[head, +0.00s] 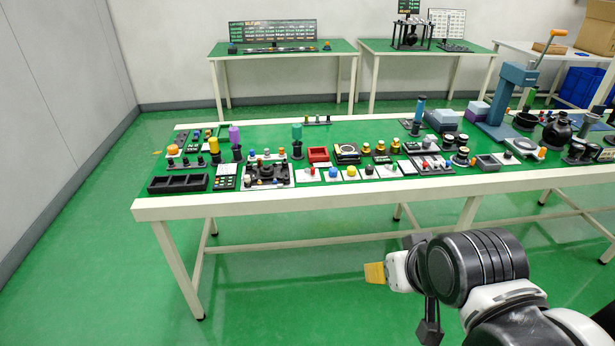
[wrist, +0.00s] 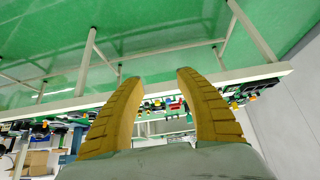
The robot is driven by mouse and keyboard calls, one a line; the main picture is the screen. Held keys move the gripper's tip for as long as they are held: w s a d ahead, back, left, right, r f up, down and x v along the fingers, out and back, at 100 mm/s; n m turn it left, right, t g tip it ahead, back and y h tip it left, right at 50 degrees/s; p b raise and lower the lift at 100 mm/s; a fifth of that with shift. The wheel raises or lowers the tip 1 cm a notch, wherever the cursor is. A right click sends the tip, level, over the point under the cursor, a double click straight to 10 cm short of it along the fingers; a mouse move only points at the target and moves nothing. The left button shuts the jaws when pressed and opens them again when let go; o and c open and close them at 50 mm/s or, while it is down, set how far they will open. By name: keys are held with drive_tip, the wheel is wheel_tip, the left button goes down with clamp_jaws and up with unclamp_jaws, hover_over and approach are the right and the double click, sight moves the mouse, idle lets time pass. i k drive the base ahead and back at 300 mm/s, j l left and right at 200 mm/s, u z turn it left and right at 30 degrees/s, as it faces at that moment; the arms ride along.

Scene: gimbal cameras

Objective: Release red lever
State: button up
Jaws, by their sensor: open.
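A small red lever or knob (head: 312,171) stands on a white plate near the front edge of the green-topped table (head: 250,206). Another small red-topped part (head: 425,164) stands farther right; I cannot tell for sure which one is the red lever. My gripper (head: 375,272) is in front of the table and below its top, apart from everything. In the wrist view, its two yellow fingers (wrist: 155,78) are spread with nothing between them. The table edge shows beyond them, with the picture turned over, and the lever is too small to make out there.
A red box (head: 318,154), a black tray (head: 178,184), a joystick panel (head: 266,176) and colored buttons crowd the tabletop. A tall blue press (head: 510,90) stands at the right. Other tables line the back wall. The floor before the table is clear.

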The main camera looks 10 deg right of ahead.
sight(313, 172)
drive_tip(key=i+j, duration=1.1)
drive_tip(key=j, duration=0.15)
drive_tip(key=i+l+z, duration=0.05)
